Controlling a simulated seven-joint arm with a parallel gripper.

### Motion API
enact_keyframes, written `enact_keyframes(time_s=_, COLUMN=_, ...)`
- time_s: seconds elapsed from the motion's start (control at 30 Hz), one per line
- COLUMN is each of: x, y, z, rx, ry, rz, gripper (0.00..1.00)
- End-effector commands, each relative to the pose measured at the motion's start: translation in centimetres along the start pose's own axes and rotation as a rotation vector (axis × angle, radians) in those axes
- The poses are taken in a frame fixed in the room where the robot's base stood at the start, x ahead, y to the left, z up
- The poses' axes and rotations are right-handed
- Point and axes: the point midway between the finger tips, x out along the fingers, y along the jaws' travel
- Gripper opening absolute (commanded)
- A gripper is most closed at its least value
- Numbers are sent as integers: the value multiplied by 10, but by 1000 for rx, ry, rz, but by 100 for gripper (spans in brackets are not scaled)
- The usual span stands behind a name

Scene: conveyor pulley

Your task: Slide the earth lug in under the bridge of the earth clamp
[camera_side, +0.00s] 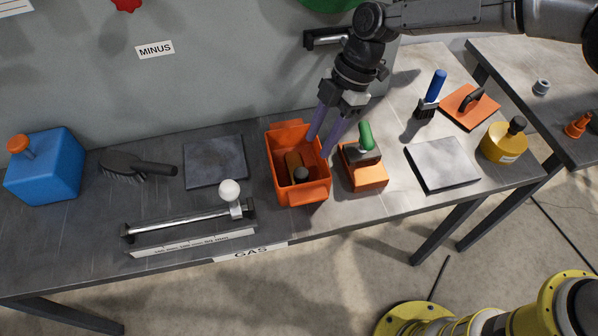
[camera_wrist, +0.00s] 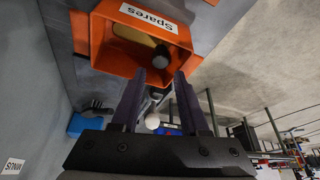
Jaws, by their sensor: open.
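My gripper (camera_side: 318,148) is open and points down at the right side of the orange crate; its two purple fingers also show in the wrist view (camera_wrist: 161,76), apart, with nothing held between them. In the crate (camera_side: 315,191) lies a tan-brown piece with a dark round knob (camera_side: 301,174); it also shows in the wrist view (camera_wrist: 135,37). I cannot tell whether this is the earth lug. Just right of the crate stands an orange block with a grey top and an upright green handle (camera_side: 366,136), possibly the earth clamp. No bridge opening is clearly visible.
A rail with a white ball (camera_side: 229,189) lies at the front left. A blue container (camera_side: 48,170), brush (camera_side: 125,165) and dark plate (camera_side: 216,161) are farther left. A pale plate (camera_side: 443,164), yellow tin (camera_side: 503,143), blue-handled tool (camera_side: 431,95) and orange pad (camera_side: 469,106) stand right.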

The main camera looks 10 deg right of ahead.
Motion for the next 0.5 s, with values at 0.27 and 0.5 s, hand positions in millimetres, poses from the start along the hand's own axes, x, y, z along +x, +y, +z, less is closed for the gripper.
enact_keyframes(time_s=0.27, x=37, y=0, z=0, rx=1, ry=-1, rz=0, gripper=44)
enact_keyframes(time_s=0.5, x=50, y=-1, z=0, rx=0, ry=-1, rz=-1, gripper=44)
